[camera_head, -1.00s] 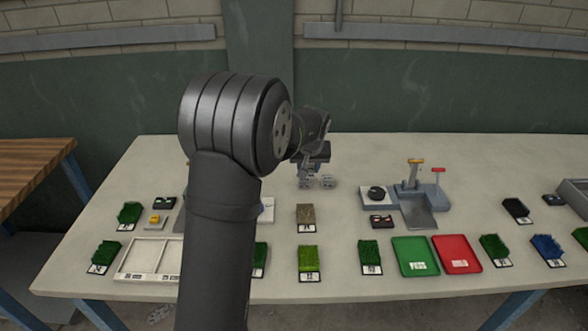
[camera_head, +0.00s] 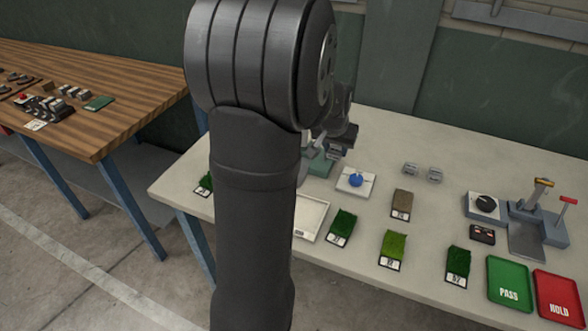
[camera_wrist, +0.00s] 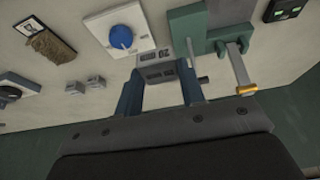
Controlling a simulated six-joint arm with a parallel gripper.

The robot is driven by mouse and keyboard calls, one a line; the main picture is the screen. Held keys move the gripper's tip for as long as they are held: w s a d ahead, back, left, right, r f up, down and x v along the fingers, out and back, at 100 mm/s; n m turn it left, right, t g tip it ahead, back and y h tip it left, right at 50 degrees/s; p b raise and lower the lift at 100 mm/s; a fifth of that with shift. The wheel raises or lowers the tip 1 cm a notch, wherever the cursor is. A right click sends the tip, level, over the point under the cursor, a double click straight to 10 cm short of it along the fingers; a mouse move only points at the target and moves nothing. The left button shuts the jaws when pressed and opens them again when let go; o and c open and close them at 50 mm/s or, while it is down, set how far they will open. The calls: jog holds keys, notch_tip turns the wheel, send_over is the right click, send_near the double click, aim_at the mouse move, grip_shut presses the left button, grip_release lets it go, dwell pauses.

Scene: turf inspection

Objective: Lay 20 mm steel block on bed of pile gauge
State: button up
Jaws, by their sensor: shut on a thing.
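My gripper (camera_wrist: 160,88) is shut on a small grey steel block (camera_wrist: 158,72) marked 20, held between its two fingers. A green gauge (camera_wrist: 196,24) with a yellow-tipped lever is right beside the block in the wrist view; I take it for the pile gauge. Whether the block touches it, I cannot tell. In the head view, the green gauge (camera_head: 319,166) shows just below my gripper (camera_head: 334,152), partly hidden by my arm. The held block is not clear there.
Beside the gauge is a white plate with a blue knob (camera_head: 356,180). Two other steel blocks (camera_head: 422,172) stand to its right. Turf samples, a white tray (camera_head: 312,218), a grey levered device (camera_head: 538,225) and the PASS (camera_head: 510,284) and HOLD (camera_head: 556,299) trays are around.

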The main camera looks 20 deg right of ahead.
jog(key=w+a+f, duration=0.2)
jog(key=w, duration=0.1)
jog(key=w+a+f, duration=0.2)
jog(key=w+a, duration=0.1)
jog(key=w+a+f, duration=0.3)
jog(key=w, duration=0.1)
jog(key=shift+w+a, duration=0.1)
jog(key=shift+a, duration=0.05)
jog(key=shift+f, duration=2)
jog(key=shift+f, duration=0.15)
jog(key=o, duration=1.1)
jog(key=shift+o, duration=0.2)
jog(key=v, duration=1.2)
